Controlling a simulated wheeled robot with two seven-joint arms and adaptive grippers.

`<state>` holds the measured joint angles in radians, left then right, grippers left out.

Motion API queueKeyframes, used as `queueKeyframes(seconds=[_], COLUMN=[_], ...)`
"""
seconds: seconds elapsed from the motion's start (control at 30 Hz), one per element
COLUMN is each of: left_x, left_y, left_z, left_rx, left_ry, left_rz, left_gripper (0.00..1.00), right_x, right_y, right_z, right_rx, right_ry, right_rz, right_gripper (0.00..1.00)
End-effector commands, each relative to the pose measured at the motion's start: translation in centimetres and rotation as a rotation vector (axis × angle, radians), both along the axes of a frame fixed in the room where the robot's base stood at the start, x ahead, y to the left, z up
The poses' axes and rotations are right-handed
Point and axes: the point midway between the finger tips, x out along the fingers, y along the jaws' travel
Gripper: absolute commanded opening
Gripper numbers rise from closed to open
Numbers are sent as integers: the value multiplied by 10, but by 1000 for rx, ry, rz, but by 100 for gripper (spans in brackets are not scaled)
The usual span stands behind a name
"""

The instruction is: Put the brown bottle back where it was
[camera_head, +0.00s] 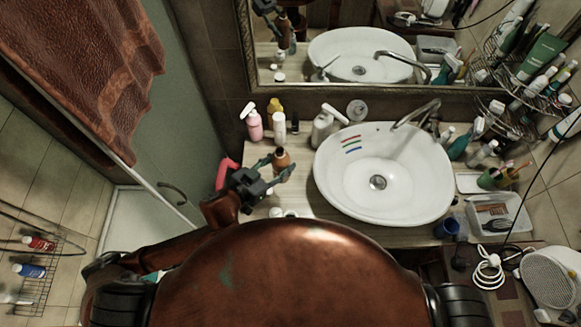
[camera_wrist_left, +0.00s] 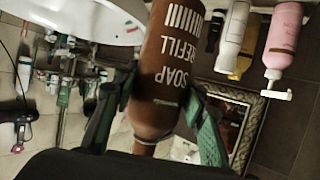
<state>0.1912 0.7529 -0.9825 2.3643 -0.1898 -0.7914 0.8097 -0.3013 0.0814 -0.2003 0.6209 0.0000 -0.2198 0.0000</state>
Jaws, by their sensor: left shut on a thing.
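The brown bottle (camera_wrist_left: 160,75) fills the middle of the left wrist view, with "SOAP REFILL" printed on it. In the head view the brown bottle (camera_head: 282,160) shows at the left end of the counter, left of the basin. My left gripper (camera_head: 270,172) is shut on it, and the green-padded fingers (camera_wrist_left: 155,110) lie on both sides of the bottle in the wrist view. From the head view I cannot tell whether the bottle touches the counter. My right gripper is not in view.
The white basin (camera_head: 330,185) stands right of the bottle. Behind the bottle are a pink bottle (camera_head: 254,125), a white bottle (camera_head: 279,129) and a yellow bottle (camera_head: 274,106). A grey-white pump bottle (camera_head: 322,130) stands between these and the basin. Small white items (camera_head: 277,212) lie on the counter's near edge.

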Motion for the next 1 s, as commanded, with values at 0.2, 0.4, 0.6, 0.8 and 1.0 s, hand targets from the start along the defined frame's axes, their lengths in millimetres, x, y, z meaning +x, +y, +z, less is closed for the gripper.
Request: queueKeyframes(seconds=[0.2,0.4,0.6,0.8,1.0], left_x=[-36,-41,-2,43,72], left_y=[-27,-34,-34,-33,-34], left_z=[-3,-10,-26,-47,-83], left_rx=[2,2,3,3,0], left_ry=[0,-3,-6,-4,-1], left_rz=[-168,-216,-216,-214,-214], left_gripper=[8,8,8,8,8], right_x=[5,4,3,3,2], right_y=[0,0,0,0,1], right_z=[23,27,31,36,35], right_rx=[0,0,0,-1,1], right_ry=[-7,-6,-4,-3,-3], right_rz=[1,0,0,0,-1], right_gripper=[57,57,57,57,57])
